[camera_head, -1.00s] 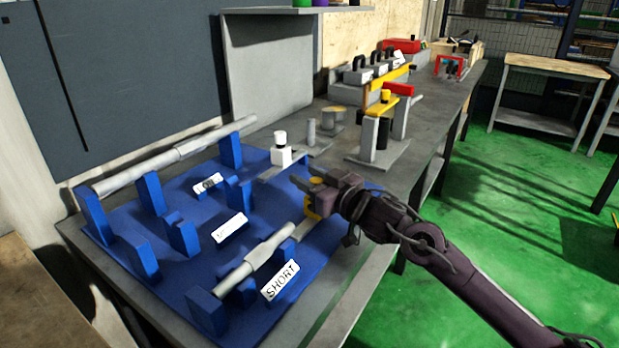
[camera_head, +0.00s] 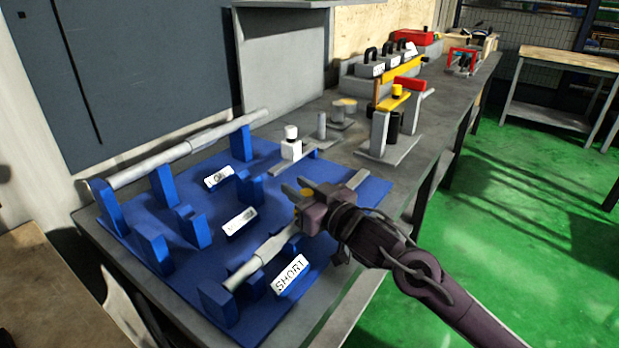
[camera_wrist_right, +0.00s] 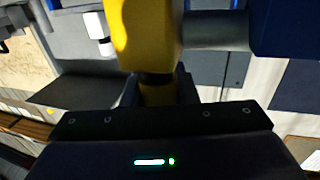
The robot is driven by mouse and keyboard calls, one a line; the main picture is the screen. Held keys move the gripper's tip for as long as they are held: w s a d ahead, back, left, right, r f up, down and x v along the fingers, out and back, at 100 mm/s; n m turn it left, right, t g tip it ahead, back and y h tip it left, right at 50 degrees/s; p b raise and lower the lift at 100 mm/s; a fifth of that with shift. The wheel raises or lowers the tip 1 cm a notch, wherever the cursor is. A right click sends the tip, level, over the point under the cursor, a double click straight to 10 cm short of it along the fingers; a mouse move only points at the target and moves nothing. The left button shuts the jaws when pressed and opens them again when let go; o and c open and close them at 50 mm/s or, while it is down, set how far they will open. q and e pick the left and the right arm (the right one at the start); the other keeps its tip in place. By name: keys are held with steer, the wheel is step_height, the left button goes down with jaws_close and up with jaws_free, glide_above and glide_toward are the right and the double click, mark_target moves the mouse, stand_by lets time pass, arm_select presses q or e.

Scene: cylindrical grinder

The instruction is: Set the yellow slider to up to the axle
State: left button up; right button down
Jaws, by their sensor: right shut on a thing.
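The yellow slider (camera_wrist_right: 145,35) is upright between the fingers of my right gripper (camera_head: 306,189). In the head view only a small yellow part (camera_head: 307,192) shows at the fingers; the rest is hidden behind the gripper. The gripper is shut on it. The short grey axle (camera_head: 262,258) lies in blue supports just left of the gripper. In the wrist view a grey cylinder (camera_wrist_right: 215,30) runs right beside the slider; whether they touch is unclear. A grey rail (camera_head: 357,179) shows behind the gripper. My left gripper is not in view.
A longer axle (camera_head: 190,147) lies in tall blue supports at the back of the blue base (camera_head: 180,275). A grey stand with yellow parts (camera_head: 387,150) is farther along the bench.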

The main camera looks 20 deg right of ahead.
steer(key=shift+s+a+f, duration=0.1)
steer(key=shift+a+f, duration=0.05)
steer(key=shift+a, duration=0.05)
steer(key=c, duration=1.1)
jaws_free()
steer(key=shift+c, duration=0.2)
steer(key=shift+s, duration=0.1)
steer(key=v, duration=0.7)
steer(key=shift+s, duration=0.3)
steer(key=shift+d, duration=0.1)
